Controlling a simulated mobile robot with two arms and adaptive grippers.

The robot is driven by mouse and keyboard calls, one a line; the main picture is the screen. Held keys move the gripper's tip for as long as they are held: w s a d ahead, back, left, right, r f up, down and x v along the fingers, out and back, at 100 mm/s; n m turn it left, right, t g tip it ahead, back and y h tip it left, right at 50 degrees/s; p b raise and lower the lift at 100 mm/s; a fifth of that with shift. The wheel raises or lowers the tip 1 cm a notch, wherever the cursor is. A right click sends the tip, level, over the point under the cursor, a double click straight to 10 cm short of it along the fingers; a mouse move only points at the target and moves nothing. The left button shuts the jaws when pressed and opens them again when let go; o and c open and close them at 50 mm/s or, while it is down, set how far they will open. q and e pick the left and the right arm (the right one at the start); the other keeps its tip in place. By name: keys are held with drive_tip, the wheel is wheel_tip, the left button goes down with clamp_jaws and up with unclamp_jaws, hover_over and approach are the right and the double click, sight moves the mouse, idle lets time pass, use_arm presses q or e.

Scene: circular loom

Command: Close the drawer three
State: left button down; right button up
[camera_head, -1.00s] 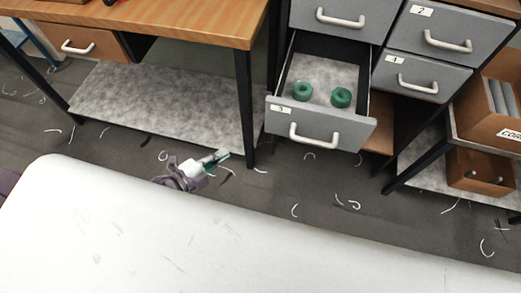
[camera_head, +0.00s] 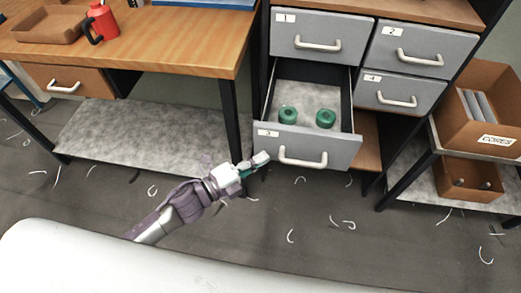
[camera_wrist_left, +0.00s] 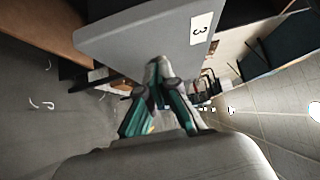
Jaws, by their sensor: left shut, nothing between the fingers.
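Drawer three (camera_head: 342,153) is the lower grey drawer of the cabinet, pulled out, with a white handle (camera_head: 303,157) and a "3" label at the left of its front. Two green rings (camera_head: 325,118) lie inside it. My left gripper (camera_head: 260,160) is shut and empty near the left end of the drawer front. In the left wrist view the closed fingertips (camera_wrist_left: 158,65) overlap the grey drawer front (camera_wrist_left: 130,45), beside the "3" label; I cannot tell whether they touch it. My right gripper is not in view.
Closed drawers one (camera_head: 310,25), two (camera_head: 420,35) and four (camera_head: 400,85) surround the open one. A wooden workbench (camera_head: 190,50) with a dark leg stands at the left. A rack with brown boxes (camera_head: 480,140) stands at the right. The floor in front shows only white scraps.

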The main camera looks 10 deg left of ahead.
use_arm(q)
drive_tip(key=shift+w, duration=1.1)
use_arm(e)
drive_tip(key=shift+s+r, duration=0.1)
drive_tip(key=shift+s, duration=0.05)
